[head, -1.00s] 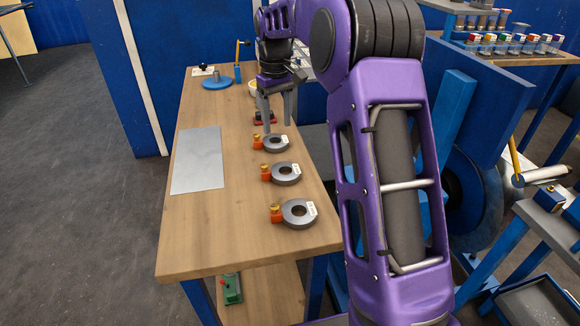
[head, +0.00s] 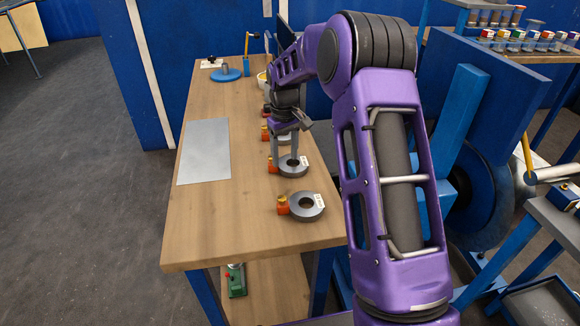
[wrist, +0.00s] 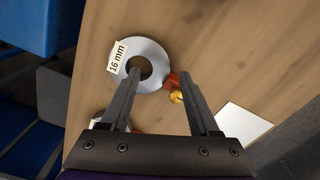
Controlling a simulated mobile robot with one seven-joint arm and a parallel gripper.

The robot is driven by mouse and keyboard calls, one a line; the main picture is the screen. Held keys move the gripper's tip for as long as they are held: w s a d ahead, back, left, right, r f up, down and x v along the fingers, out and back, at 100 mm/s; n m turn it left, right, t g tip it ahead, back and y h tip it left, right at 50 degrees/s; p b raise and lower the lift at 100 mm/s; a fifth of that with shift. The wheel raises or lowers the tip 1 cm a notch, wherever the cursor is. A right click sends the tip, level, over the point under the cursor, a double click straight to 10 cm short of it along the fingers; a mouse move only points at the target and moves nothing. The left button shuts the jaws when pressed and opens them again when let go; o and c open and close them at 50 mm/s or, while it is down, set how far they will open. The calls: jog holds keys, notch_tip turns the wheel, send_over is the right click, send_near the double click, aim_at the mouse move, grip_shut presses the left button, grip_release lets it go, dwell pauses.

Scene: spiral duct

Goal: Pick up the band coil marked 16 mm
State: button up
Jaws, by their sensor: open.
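The band coil marked 16 mm (wrist: 152,49) is a flat grey ring with a white label, lying flat on the wooden bench. An orange block with a brass knob (wrist: 177,97) sits at its side. It appears to be the middle coil of the row (head: 299,171) in the head view, where its label is too small to read. My gripper (head: 284,157) is open and empty, pointing down over this coil. In the wrist view my gripper (wrist: 160,75) has its left finger across the ring's hole and its right finger by the orange block.
A similar coil (head: 308,214) lies nearer the bench's front edge. Another (head: 284,139) lies behind, partly hidden by my gripper. A grey metal sheet (head: 204,152) lies to the left. A blue round stand (head: 225,75) is at the back. The bench's front left (head: 215,220) is clear.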

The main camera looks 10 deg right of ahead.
aim_at(284, 166)
notch_tip(284, 166, down, 4)
jog(key=shift+w+a+r, duration=0.1)
jog(key=shift+r, duration=0.1)
grip_shut()
jog(key=shift+r, duration=0.1)
dwell(1.2)
